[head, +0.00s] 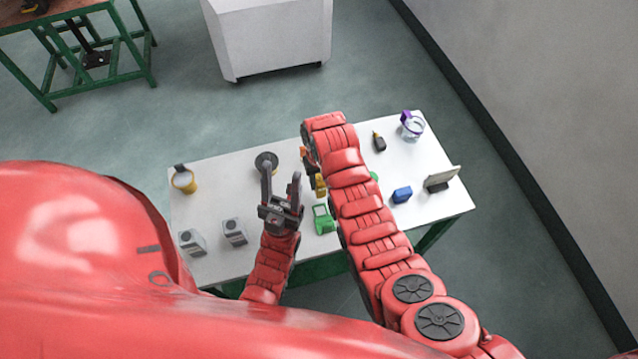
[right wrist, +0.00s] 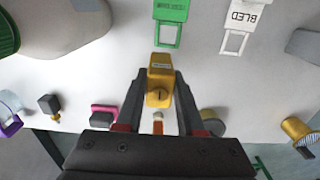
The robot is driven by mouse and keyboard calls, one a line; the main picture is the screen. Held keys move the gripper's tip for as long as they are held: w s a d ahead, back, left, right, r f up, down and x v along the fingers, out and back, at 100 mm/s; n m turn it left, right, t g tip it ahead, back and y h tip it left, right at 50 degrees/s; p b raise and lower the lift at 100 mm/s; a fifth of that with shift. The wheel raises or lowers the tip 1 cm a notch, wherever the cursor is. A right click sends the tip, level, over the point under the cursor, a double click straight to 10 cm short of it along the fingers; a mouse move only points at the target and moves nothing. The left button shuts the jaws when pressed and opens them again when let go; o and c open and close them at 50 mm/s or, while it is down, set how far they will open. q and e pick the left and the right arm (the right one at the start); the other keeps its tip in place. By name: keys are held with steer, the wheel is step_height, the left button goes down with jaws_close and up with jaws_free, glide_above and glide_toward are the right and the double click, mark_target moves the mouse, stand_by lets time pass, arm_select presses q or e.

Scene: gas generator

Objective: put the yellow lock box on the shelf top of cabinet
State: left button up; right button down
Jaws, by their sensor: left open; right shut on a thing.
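The yellow lock box (head: 320,185) shows in the head view beside my right forearm, partly covered. In the right wrist view the yellow lock box (right wrist: 160,72) sits between the fingers of my right gripper (right wrist: 159,88), which is shut on it. Whether it touches the table cannot be told. My right gripper in the head view (head: 310,168) is mostly hidden by its arm. My left gripper (head: 281,175) is open and empty over the table, to the left of the yellow box. A white cabinet-like block (head: 270,40) stands on the floor beyond the table; no shelf shows on it.
The white table (head: 220,170) holds a green lock box (head: 323,220), a blue box (head: 402,194), two grey blocks, a yellow-banded roll (head: 184,181), a black-and-yellow item (head: 379,141) and a jar (head: 412,127). A green-framed bench (head: 130,50) stands at top left. Floor lies between.

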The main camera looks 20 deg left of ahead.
steer(key=shift+w+a+f, duration=0.1)
steer(key=shift+w+a, duration=0.25)
steer(key=shift+w, duration=0.2)
steer(key=shift+s+f+p, duration=0.1)
steer(key=shift+f+p, duration=0.55)
steer(key=shift+f, duration=1.15)
steer(key=shift+f, duration=0.1)
steer(key=c, duration=0.5)
jaws_free()
